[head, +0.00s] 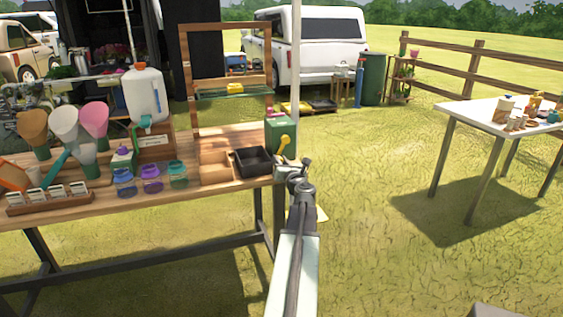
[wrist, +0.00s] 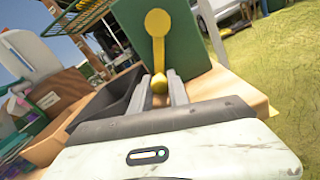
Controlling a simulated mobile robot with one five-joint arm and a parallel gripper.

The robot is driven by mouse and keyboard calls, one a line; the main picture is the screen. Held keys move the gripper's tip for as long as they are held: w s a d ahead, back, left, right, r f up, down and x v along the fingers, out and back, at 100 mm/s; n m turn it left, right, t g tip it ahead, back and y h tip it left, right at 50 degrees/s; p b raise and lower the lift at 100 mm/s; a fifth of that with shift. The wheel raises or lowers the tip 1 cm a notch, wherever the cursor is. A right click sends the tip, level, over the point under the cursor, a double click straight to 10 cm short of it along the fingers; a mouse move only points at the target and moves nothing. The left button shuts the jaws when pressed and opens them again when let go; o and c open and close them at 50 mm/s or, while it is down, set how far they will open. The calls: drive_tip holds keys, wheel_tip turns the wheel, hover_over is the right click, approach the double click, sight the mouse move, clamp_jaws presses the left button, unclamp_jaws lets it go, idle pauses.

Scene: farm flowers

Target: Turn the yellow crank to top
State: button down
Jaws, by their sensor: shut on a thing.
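The yellow crank (wrist: 158,40) is on the front face of a green box (wrist: 190,38) in the wrist view. Its round hub is at the top and its arm hangs down to a knob at the lower end. My gripper (wrist: 163,90) is shut on that knob. In the head view the crank (head: 285,143) shows small on the green box (head: 277,133) at the right end of the wooden table, and my gripper (head: 290,166) reaches it from the front. The fingers are hard to make out there.
A black tray (head: 253,162) and a wooden tray (head: 215,169) sit left of the green box. Jars (head: 151,180), paper cones and a white jug (head: 146,94) stand further left on the table. Open grass lies to the right, with a white table (head: 485,110) beyond.

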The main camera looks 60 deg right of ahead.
drive_tip(key=c, duration=1.3)
unclamp_jaws()
drive_tip(key=shift+d+f, duration=0.1)
drive_tip(key=shift+f, duration=0.05)
drive_tip(key=shift+o, duration=0.2)
drive_tip(key=shift+s, duration=0.1)
